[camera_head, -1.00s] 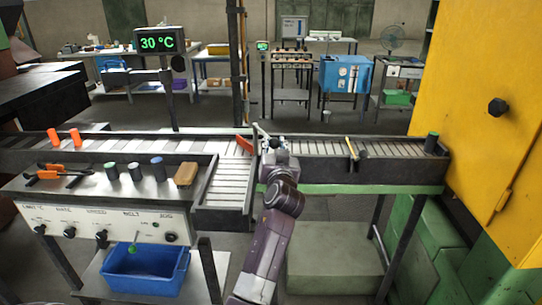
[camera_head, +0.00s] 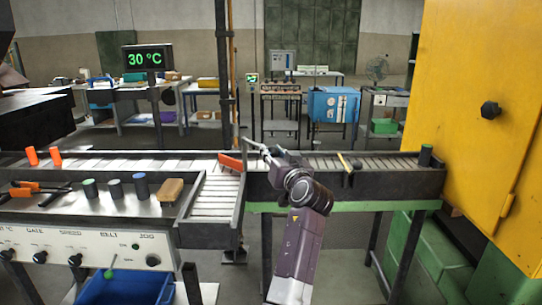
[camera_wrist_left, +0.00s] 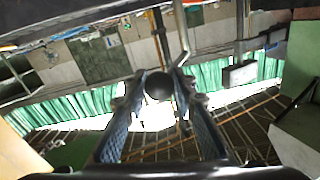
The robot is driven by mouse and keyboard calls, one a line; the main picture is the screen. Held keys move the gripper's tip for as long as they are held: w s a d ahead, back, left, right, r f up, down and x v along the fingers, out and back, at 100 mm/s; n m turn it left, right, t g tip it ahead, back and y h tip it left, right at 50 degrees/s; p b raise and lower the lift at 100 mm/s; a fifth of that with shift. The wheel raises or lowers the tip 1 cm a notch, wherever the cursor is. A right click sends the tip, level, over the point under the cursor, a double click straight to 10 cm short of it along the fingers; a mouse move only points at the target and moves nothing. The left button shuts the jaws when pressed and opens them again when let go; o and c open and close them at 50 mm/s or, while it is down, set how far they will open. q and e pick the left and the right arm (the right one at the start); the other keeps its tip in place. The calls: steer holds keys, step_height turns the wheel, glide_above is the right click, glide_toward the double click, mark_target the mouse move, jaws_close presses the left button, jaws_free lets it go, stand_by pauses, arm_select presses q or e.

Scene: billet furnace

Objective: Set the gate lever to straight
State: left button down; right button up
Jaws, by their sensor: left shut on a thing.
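My left gripper (camera_head: 262,149) reaches over the belt junction, just right of the orange gate flap (camera_head: 231,163). The flap lies slanted across the mouth of the side chute. In the left wrist view, my left gripper (camera_wrist_left: 158,78) has its two fingers on either side of a dark round knob (camera_wrist_left: 158,86), which I take to be the gate lever's end, and is shut on it. The lever's shaft is mostly hidden behind the knob and fingers. My right gripper is not in view.
The roller belt (camera_head: 390,164) runs left and right of the junction, with a dark green-topped cylinder (camera_head: 425,155) at its right end. A control panel (camera_head: 90,245) with several cylinders above it stands front left. A yellow cabinet (camera_head: 480,90) blocks the right.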

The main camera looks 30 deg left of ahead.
arm_select(q)
steer(key=shift+w+d+r, duration=0.1)
steer(key=shift+d+r, duration=0.05)
steer(key=shift+r, duration=0.15)
steer(key=c, duration=1.8)
jaws_free()
steer(key=shift+o, duration=1)
steer(key=shift+f, duration=0.2)
steer(key=shift+r, duration=0.2)
step_height(320, 180, up, 10)
steer(key=shift+f, duration=0.2)
